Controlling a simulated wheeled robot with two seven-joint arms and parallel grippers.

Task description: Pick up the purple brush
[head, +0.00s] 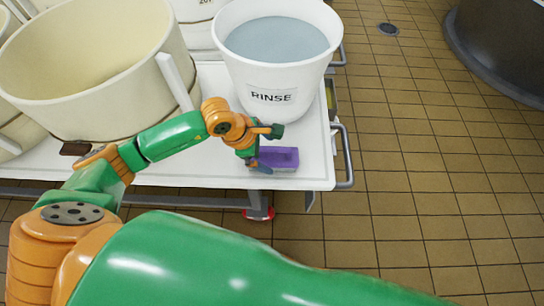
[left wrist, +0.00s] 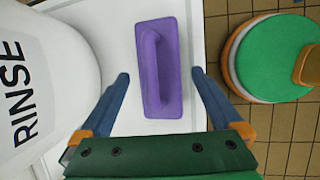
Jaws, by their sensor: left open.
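The purple brush (head: 277,158) lies on the white cart top near its right front corner, in front of the RINSE bucket. It has a raised handle and shows whole in the left wrist view (left wrist: 158,70). My left gripper (head: 263,150) is just left of the brush in the head view. The gripper is open and empty. My right gripper is not in view.
The white RINSE bucket (head: 272,60) holds water and stands close behind the brush. A large cream tub (head: 85,70) fills the left of the white cart top (head: 200,172). A metal handle (head: 345,155) sticks out at the cart's right edge. Tiled floor (head: 430,160) is free to the right.

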